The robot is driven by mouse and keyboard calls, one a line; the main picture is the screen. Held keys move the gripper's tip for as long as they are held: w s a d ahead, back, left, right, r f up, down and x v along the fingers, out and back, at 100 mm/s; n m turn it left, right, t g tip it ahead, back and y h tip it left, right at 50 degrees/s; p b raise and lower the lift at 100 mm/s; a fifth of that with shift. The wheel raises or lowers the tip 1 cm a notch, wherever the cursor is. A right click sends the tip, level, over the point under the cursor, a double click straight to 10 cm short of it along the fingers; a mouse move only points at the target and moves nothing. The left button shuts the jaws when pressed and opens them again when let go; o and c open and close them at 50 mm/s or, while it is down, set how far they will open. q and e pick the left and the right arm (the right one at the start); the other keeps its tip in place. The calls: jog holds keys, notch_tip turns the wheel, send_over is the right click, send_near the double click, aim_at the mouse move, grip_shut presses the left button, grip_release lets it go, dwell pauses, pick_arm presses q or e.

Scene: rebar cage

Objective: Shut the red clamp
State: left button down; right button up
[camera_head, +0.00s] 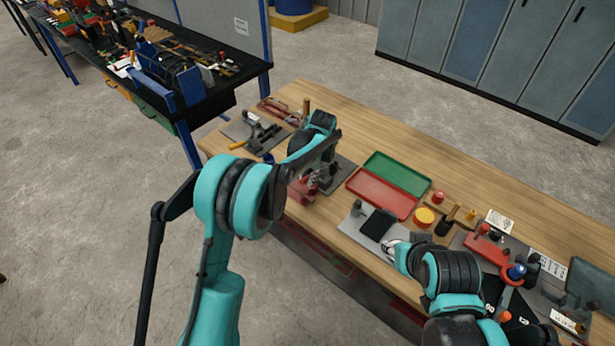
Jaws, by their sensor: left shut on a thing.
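The red clamp (301,191) sits near the front edge of the wooden table, left of the middle, beside a dark plate. My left gripper (322,170) reaches down over it from the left arm and is shut on part of it. The arm's wrist hides much of the clamp, so I cannot tell how far its jaws are apart. My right gripper (392,246) is low over the front of the table, at a grey plate (352,230) with a black block. Its fingers are too small and hidden to show whether they are open.
A red tray (381,194) and a green tray (397,174) lie right of the clamp. Grey plates with tools crowd the table's left end and right side. The back of the wooden table (370,125) is clear. A cluttered black bench (223,94) stands behind left.

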pick_arm(q)
jog(key=r+g+y, duration=0.1)
jog(key=w+d+r+g+y+p, duration=0.1)
jog(key=g, duration=0.1)
jog(key=shift+w+d+r, duration=0.1)
jog(key=shift+w+r, duration=0.2)
jog(key=shift+w+d+r+m+g+y+p, duration=0.35)
jog(key=shift+r+g+y+p, duration=0.2)
jog(key=shift+p, duration=0.35)
jog(key=shift+a, duration=0.1)
jog(key=shift+f, duration=0.1)
jog(key=c, duration=1.4)
grip_release()
